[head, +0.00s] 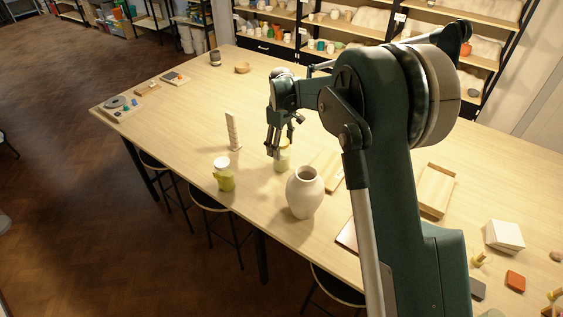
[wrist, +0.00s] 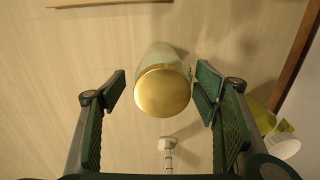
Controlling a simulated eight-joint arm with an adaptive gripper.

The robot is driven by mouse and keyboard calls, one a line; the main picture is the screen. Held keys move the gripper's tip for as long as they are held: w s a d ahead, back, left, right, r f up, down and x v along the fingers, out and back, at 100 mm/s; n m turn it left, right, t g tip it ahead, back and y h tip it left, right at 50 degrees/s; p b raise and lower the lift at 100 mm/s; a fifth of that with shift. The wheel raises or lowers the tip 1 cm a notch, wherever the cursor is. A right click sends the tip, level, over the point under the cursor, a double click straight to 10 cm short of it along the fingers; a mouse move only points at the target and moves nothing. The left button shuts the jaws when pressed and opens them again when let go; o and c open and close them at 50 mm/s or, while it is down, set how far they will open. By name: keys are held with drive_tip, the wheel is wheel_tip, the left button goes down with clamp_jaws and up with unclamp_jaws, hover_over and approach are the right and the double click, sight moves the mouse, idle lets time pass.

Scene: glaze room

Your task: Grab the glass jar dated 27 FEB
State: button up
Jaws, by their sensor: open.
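A glass jar with a gold lid (wrist: 162,90) stands upright on the table, its pale side partly visible behind the lid. In the head view this jar (head: 283,162) is just below and right of my gripper's fingers (head: 273,150). In the wrist view my open gripper (wrist: 161,96) has one finger on each side of the jar, with gaps visible. A second jar (head: 225,181), yellow-green with a white lid, stands to the left; its white lid (wrist: 283,147) shows at the wrist view's lower right. I cannot read a date on either jar.
A white vase (head: 305,193) stands close to the gold-lidded jar, toward the table's near edge. A pale upright post (head: 233,130) stands to its left. A wooden tray (head: 436,190) lies to the right, beyond my arm. The table's left middle is clear.

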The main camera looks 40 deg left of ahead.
drive_tip(key=shift+s+f+p, duration=0.15)
drive_tip(key=shift+f+p, duration=0.15)
drive_tip(key=shift+f, duration=2.2)
drive_tip(key=c, duration=1.4)
drive_tip(key=shift+r, duration=0.1)
drive_tip(key=shift+r+b, duration=0.35)
drive_tip(key=shift+r, duration=4.6)
